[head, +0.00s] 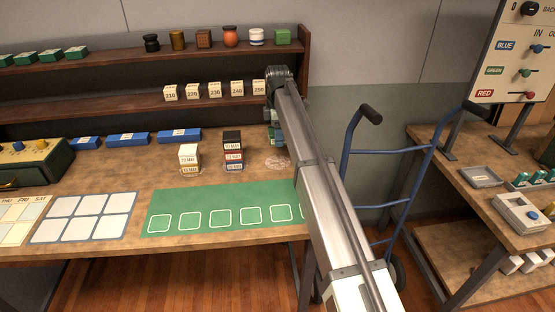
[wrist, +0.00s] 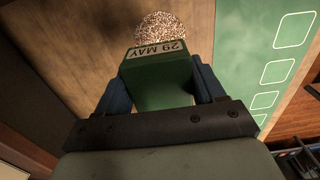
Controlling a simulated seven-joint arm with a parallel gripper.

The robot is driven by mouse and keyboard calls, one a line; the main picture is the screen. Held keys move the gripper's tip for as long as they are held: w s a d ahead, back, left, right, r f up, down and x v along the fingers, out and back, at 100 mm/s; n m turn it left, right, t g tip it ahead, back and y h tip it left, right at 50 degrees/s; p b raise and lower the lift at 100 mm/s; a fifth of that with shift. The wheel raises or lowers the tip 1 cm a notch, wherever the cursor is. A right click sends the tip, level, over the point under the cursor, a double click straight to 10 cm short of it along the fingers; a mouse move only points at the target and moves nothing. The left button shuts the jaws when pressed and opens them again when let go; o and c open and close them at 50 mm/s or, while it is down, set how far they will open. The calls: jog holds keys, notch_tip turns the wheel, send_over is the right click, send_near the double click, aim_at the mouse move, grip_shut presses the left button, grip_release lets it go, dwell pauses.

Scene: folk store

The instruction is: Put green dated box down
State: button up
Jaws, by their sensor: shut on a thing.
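The green box (wrist: 162,82) bears a pale label reading 29 MAY in the wrist view. My gripper (wrist: 162,76) is shut on it, with a blue finger on each side. In the wrist view, a round speckled spot (wrist: 167,27) lies just beyond the label end of the box. That spot also shows on the table in the head view (head: 277,163), with nothing standing on it. My gripper (head: 275,138) is above and just behind the spot in the head view, and my arm hides most of it. I cannot tell whether the box touches the table.
Left of the spot stand a stack of dated boxes (head: 234,142) and a white-topped stack (head: 189,155). A green mat (head: 215,203) with white outlined squares lies in front. Shelves behind hold number blocks (head: 204,91) and jars. A hand truck (head: 386,150) stands right of the table.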

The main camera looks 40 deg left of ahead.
aim_at(277, 162)
notch_tip(277, 162, down, 9)
jog(key=shift+f, duration=0.1)
dwell(0.4)
jog(key=shift+f, duration=0.15)
jog(key=o, duration=1.1)
notch_tip(277, 162, up, 12)
jog(key=shift+r, duration=0.15)
